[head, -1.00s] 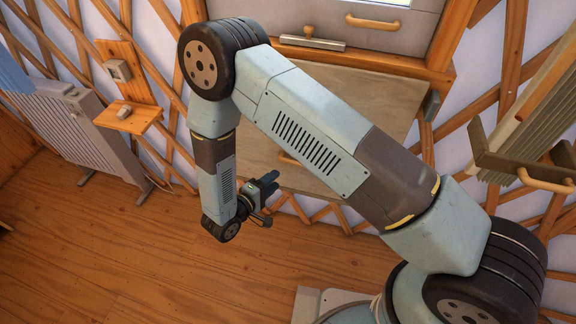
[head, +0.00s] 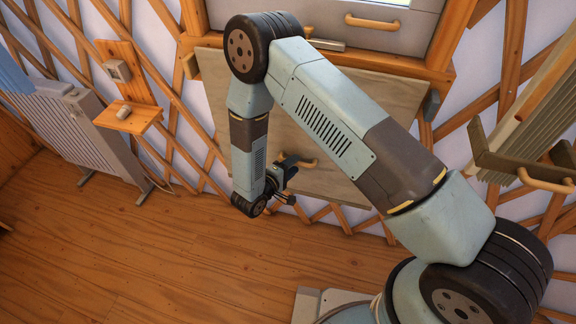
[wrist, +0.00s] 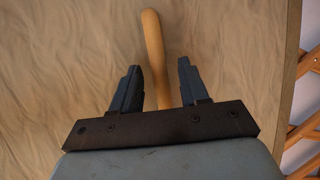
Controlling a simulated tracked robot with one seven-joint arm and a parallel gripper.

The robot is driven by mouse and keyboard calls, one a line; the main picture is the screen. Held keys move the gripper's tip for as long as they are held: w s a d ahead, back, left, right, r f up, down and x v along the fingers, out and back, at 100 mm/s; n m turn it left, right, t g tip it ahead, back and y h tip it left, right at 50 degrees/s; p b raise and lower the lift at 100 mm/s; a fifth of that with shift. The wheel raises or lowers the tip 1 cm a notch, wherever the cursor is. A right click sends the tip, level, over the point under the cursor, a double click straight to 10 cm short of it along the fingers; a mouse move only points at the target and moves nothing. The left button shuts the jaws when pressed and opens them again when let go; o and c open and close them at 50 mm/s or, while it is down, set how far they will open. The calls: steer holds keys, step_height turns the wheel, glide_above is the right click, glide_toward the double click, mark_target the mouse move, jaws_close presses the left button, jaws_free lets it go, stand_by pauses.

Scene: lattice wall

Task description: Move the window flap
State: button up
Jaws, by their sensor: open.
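The window flap (head: 385,108) is a pale wooden board hanging below the window frame. Its wooden handle (head: 305,163) is mostly behind my gripper (head: 289,172) in the head view. In the wrist view the flap (wrist: 70,60) fills most of the picture. There the handle (wrist: 152,40) runs between the two dark fingers of my gripper (wrist: 158,68), with a gap on each side. The gripper is open. The handle's lower end is hidden by the gripper body. My arm covers the middle of the flap in the head view.
A grey window panel (head: 397,28) with a wooden handle (head: 372,22) is above the flap. A small shelf (head: 128,118) and a grey radiator (head: 82,135) are at the left. A slatted panel (head: 530,105) juts in at the right. The wooden floor (head: 130,250) is clear.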

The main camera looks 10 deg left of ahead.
steer(key=shift+c, duration=0.2)
jaws_close()
